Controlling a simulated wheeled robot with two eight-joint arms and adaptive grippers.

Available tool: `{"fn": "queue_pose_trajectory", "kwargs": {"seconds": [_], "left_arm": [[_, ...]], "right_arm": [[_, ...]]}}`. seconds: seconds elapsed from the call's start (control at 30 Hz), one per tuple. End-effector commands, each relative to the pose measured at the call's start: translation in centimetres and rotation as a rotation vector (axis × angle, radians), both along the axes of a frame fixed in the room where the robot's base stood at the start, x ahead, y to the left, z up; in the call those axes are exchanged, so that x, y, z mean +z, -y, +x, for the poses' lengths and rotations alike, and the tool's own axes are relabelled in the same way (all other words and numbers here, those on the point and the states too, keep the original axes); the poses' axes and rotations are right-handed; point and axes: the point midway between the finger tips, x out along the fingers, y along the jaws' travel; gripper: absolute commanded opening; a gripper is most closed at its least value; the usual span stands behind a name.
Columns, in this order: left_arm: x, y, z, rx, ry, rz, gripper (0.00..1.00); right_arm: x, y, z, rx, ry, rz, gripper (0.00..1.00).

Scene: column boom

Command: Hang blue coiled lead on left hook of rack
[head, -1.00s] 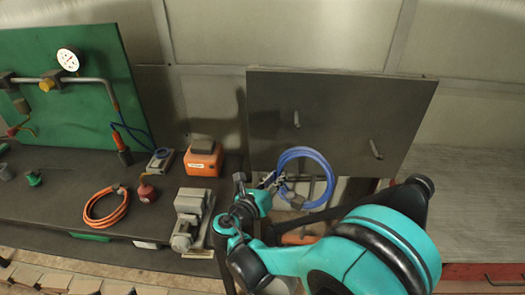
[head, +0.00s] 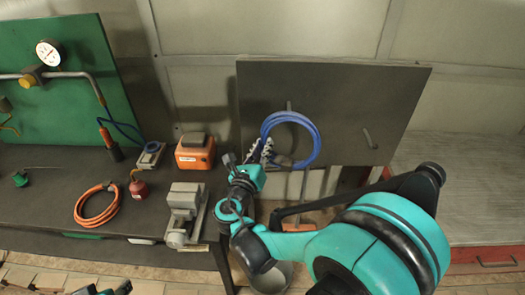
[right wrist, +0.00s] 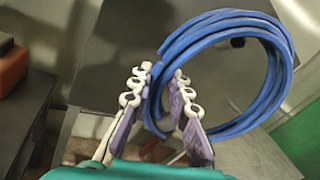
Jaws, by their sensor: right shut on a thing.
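The blue coiled lead (head: 316,145) is a ring of several loops in front of the dark rack panel (head: 335,85). My right gripper (head: 263,150) is shut on the coil's left side; the right wrist view shows the coil (right wrist: 278,60) pinched between its fingertips (right wrist: 160,82). The rack's left hook (head: 289,105) shows just above the coil's top edge. I cannot tell whether the coil touches it. The right hook (head: 369,138) is bare, right of the coil. A small teal and dark part of my left arm shows at the bottom left edge; its jaw state cannot be seen.
The dark bench at left holds an orange coil (head: 97,205), a red oil can (head: 139,187), a grey vise (head: 185,210) and an orange box (head: 195,152). A grey worktop (head: 465,180) lies at right.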

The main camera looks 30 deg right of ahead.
Motion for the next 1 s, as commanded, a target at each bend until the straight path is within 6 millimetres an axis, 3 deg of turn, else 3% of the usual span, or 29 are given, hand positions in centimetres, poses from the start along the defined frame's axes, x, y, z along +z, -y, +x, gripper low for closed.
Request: {"fn": "queue_pose_trajectory", "kwargs": {"seconds": [1.0], "left_arm": [[-0.6,0.0,0.0,0.000,0.000,0.000,0.49]], "right_arm": [[-0.4,3.2,5.3,0.000,-0.001,-0.002,0.00]]}}
